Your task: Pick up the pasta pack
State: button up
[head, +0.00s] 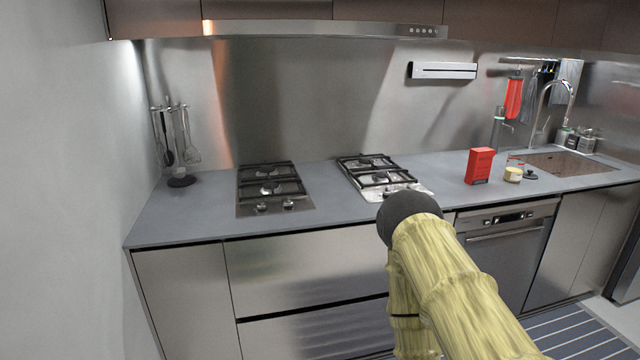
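A red upright box (479,166), which looks like the pasta pack, stands on the grey counter at the right in the head view. It is between the right-hand gas hob and the sink. Its print is too small to read. My arm rises from the lower right, with a dark rounded joint in front of the counter edge. My gripper does not show, so its fingers cannot be seen. Nothing in view touches the red box.
A small yellowish jar (513,174) and a dark small item (530,173) stand right of the box. Two gas hobs (272,188) (380,178) are set in the counter (190,215). A sink (565,164) with a tap is at the right, and a utensil stand (181,181) at the left.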

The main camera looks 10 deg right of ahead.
aim_at(480, 160)
jog(key=z, duration=0.4)
jog(key=i, duration=1.65)
jog(key=z, duration=0.55)
